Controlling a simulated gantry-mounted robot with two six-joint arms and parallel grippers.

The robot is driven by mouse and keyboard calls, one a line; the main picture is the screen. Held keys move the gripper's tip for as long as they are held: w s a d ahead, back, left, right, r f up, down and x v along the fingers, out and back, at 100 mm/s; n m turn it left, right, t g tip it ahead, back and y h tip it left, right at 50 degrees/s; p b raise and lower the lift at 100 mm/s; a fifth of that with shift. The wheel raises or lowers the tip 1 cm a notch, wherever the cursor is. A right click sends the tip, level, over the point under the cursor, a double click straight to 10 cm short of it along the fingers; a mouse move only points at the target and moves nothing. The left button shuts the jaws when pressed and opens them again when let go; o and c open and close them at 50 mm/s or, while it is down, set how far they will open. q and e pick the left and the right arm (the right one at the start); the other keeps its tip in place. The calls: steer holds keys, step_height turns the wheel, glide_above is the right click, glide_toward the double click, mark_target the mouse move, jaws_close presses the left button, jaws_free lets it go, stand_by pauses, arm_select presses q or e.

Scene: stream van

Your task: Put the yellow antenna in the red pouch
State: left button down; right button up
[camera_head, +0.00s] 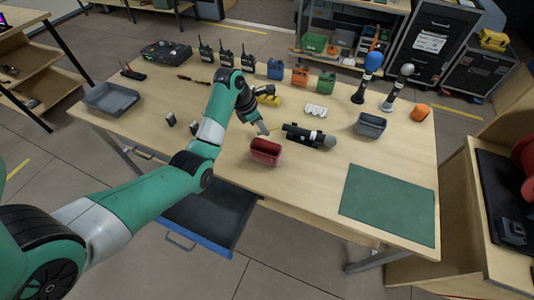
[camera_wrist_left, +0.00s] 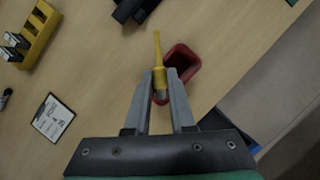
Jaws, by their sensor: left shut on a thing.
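The red pouch (camera_head: 265,151) is a small open-topped container near the middle front of the table. It also shows in the left wrist view (camera_wrist_left: 190,59), just beyond and right of the fingertips. My left gripper (camera_head: 262,129) is just above and behind the pouch in the head view. In the left wrist view its two fingers (camera_wrist_left: 160,80) are shut on the yellow antenna (camera_wrist_left: 157,50), whose thin end points away from the gripper, beside the pouch opening. The antenna is too small to make out clearly in the head view. My right gripper is not in view.
A black microphone-like device (camera_head: 308,136) lies right of the pouch. A green mat (camera_head: 388,205) covers the front right. A grey bin (camera_head: 370,125), white battery row (camera_head: 316,111) and yellow holder (camera_head: 268,99) stand behind. An open drawer (camera_head: 210,220) juts from the front.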

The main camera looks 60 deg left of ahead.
arm_select(q)
step_height(320, 180, down, 5)
steer(key=b, duration=0.4)
steer(key=shift+f, duration=0.15)
steer(key=c, duration=0.7)
jaws_free()
steer(key=p+v, duration=0.2)
steer(key=v, duration=0.4)
steer(key=shift+w, duration=0.1)
steer(key=p+v, duration=0.5)
steer(key=p, duration=0.1)
steer(key=shift+s+r+p, duration=0.25)
steer(key=shift+r+p, duration=0.05)
steer(key=shift+p, duration=0.05)
